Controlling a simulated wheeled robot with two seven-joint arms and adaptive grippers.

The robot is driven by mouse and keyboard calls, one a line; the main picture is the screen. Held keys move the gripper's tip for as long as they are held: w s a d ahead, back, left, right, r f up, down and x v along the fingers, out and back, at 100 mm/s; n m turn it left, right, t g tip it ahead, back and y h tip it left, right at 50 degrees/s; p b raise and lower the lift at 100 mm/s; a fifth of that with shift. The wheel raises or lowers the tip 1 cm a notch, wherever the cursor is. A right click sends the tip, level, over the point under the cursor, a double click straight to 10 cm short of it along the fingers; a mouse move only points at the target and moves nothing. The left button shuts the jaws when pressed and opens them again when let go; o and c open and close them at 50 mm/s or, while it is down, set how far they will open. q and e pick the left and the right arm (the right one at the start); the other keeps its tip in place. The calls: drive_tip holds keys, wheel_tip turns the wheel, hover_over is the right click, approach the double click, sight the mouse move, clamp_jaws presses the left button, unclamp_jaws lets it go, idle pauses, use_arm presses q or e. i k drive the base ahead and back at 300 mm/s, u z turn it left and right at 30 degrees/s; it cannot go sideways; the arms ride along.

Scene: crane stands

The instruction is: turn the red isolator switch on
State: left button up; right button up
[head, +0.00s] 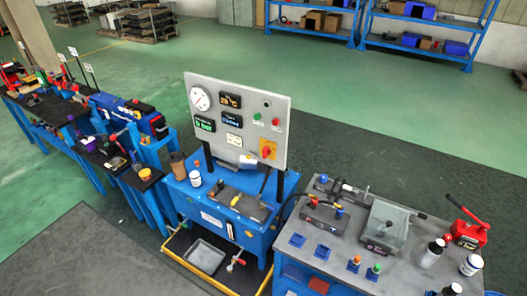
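The red isolator switch (267,153) is a small red knob on a yellow plate. It sits at the lower right of the upright grey panel (222,84) in the middle of the head view. The knob is too small to read its on or off position clearly. Neither my left nor my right gripper shows in the head view, and nothing touches the switch.
The panel stands on a blue bench (215,208). A grey-topped table (335,258) at the right holds bottles and a red hand pump (468,230). Cluttered tables (60,108) stand at the left. Open green floor (350,120) lies behind.

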sight(266, 150)
drive_tip(key=z, duration=0.5)
drive_tip(key=k, duration=0.3)
drive_tip(key=u, duration=2)
drive_tip(key=i, duration=1.25)
drive_tip(key=z, duration=0.85)
drive_tip(key=i, duration=0.6)
drive_tip(key=z, duration=0.65)
